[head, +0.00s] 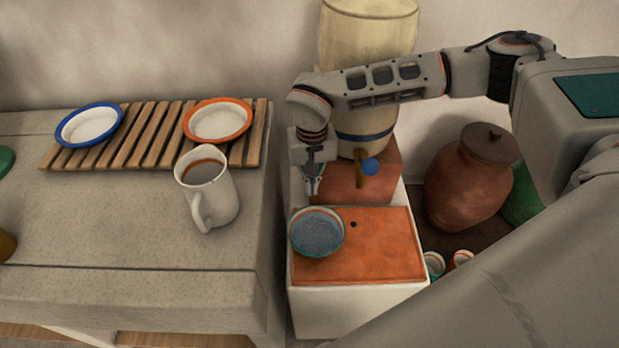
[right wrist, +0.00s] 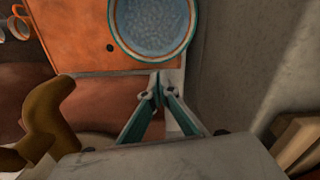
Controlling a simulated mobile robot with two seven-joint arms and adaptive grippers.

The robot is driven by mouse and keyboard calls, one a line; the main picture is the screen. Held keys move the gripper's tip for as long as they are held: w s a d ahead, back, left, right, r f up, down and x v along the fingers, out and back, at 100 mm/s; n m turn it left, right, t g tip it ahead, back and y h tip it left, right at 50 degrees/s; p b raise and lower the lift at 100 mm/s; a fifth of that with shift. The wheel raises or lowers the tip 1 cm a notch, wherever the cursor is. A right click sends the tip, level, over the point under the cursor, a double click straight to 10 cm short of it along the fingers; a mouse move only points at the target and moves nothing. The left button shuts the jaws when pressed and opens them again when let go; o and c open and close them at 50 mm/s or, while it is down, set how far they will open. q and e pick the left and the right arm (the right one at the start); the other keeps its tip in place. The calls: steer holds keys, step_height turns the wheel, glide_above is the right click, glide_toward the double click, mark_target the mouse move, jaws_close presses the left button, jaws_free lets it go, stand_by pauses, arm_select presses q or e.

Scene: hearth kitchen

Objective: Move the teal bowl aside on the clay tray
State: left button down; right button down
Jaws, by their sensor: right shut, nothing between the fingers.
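The teal bowl (head: 317,232) sits upright at the left edge of the orange clay tray (head: 385,258), which lies on top of a white block. The bowl shows speckled blue-grey inside with a teal rim; it is also at the top of the right wrist view (right wrist: 152,28), with the tray (right wrist: 72,32) beside it. My right gripper (head: 312,190) is shut and empty, just behind the bowl and apart from it. Its closed fingertips (right wrist: 158,88) point toward the bowl's rim in the right wrist view. My left gripper is not in view.
A stone counter to the left holds a white mug (head: 208,190) and a slatted wooden rack (head: 158,135) with two bowls. A large pale jar with a spigot (head: 361,168) stands behind the tray. A clay pot (head: 468,185) and small cups stand right. The tray's right part is clear.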

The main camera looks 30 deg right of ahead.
step_height(320, 180, down, 5)
steer(key=shift+r+b, duration=0.15)
steer(key=shift+b, duration=0.15)
steer(key=shift+f, duration=0.6)
steer(key=shift+w+f, duration=0.1)
steer(key=shift+f, duration=0.05)
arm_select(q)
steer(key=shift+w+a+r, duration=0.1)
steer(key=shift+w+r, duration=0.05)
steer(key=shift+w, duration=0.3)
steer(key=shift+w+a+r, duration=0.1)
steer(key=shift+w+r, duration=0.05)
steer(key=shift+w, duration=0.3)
